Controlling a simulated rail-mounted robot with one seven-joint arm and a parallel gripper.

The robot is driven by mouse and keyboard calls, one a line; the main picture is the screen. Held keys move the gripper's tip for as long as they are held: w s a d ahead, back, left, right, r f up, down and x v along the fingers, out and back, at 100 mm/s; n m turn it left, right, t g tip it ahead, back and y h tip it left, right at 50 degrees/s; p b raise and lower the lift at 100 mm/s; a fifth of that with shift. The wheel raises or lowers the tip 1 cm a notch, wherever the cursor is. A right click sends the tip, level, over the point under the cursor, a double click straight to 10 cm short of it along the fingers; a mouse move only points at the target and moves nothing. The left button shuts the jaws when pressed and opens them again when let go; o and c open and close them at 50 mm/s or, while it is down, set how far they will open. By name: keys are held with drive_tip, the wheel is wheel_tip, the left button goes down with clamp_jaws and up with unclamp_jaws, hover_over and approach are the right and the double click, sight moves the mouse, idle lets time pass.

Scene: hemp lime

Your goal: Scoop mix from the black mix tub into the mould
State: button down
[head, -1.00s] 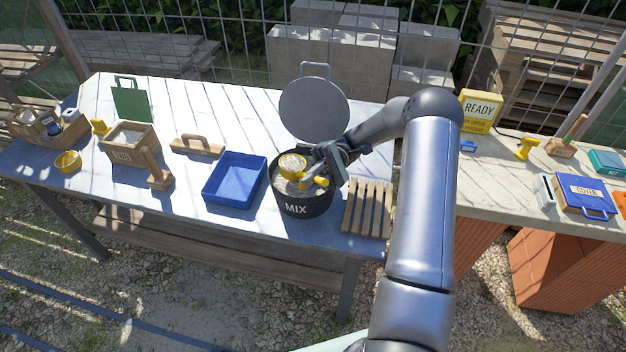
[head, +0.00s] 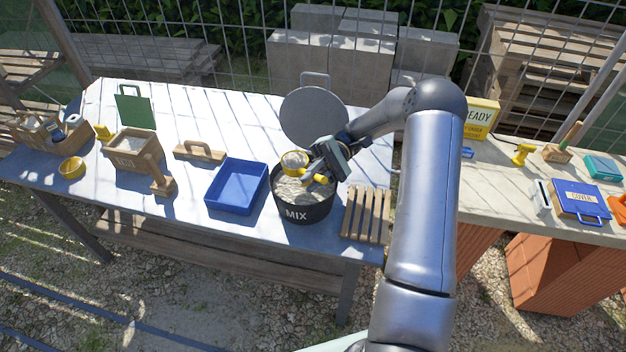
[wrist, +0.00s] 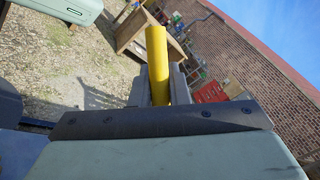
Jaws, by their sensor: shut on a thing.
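The black mix tub (head: 303,213), labelled MIX, stands on the table and holds pale grainy mix (head: 291,184). My gripper (head: 323,172) is shut on the yellow handle of a scoop (head: 295,162). The yellow handle (wrist: 157,65) also shows between the fingers in the wrist view. The scoop's round cup is over the tub's back part, upright, with pale mix in it. I cannot tell whether it touches the mix below. The wooden box mould (head: 131,156) stands at the left of the table, with pale material inside its top.
A blue tray (head: 235,187) lies between the mould and the tub. A wooden float (head: 200,152) and a wooden tamper (head: 160,178) lie near the mould. A round grey lid (head: 313,115) stands behind the tub. A slatted wooden rack (head: 368,213) is right of it.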

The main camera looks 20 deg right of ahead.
drive_tip(key=shift+r+p, duration=0.5)
drive_tip(key=shift+r, duration=0.55)
idle(1.3)
drive_tip(key=w+a+r+m+t+y, duration=0.4)
drive_tip(key=w+a+r+m+t, duration=0.35)
drive_tip(key=m+t, duration=0.6)
drive_tip(key=w+d+f+m+t+h, duration=0.1)
drive_tip(key=d+f+m+t+h, duration=0.5)
drive_tip(key=t, duration=1)
drive_tip(key=d+m+h, duration=0.1)
drive_tip(key=m+h, duration=0.2)
drive_tip(key=h, duration=0.3)
drive_tip(key=shift+d+h+b, duration=0.3)
drive_tip(key=shift+d+b, duration=0.1)
drive_tip(key=shift+w+a, duration=0.1)
